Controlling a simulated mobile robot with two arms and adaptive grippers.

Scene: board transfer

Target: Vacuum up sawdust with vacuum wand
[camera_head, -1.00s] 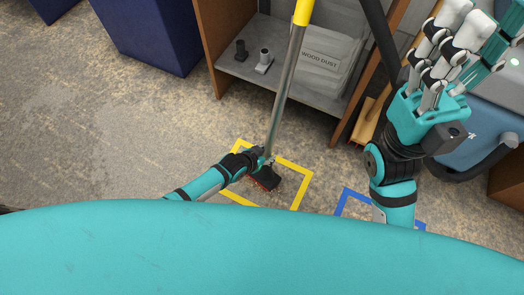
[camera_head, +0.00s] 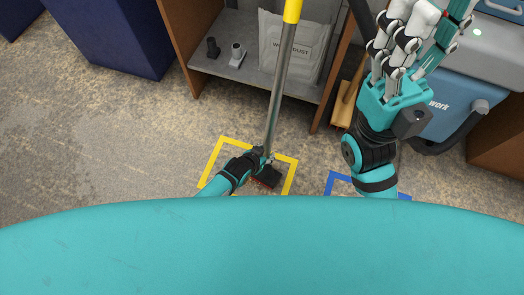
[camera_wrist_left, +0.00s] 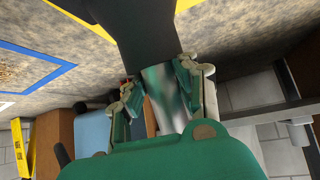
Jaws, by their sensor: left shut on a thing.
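The vacuum wand (camera_head: 277,100) is a long metal tube with a yellow upper part. It leans slightly, with its dark nozzle (camera_head: 267,178) down at the floor inside the yellow square outline (camera_head: 294,172). My left gripper (camera_head: 264,158) is shut around the tube low down, just above the nozzle. The left wrist view shows its fingers on both sides of the shiny tube (camera_wrist_left: 160,92). Brownish specks, likely sawdust (camera_wrist_left: 18,72), lie inside the blue outline (camera_wrist_left: 50,78) there. My right gripper (camera_head: 405,40) is raised at the right, apart from the wand; its finger opening is unclear.
A wooden cabinet (camera_head: 180,40) behind the wand holds a wood-dust bag (camera_head: 292,45) and two small fittings (camera_head: 237,55). A blue-grey vacuum unit (camera_head: 455,105) stands right, with a wooden-headed brush (camera_head: 345,100) near it.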

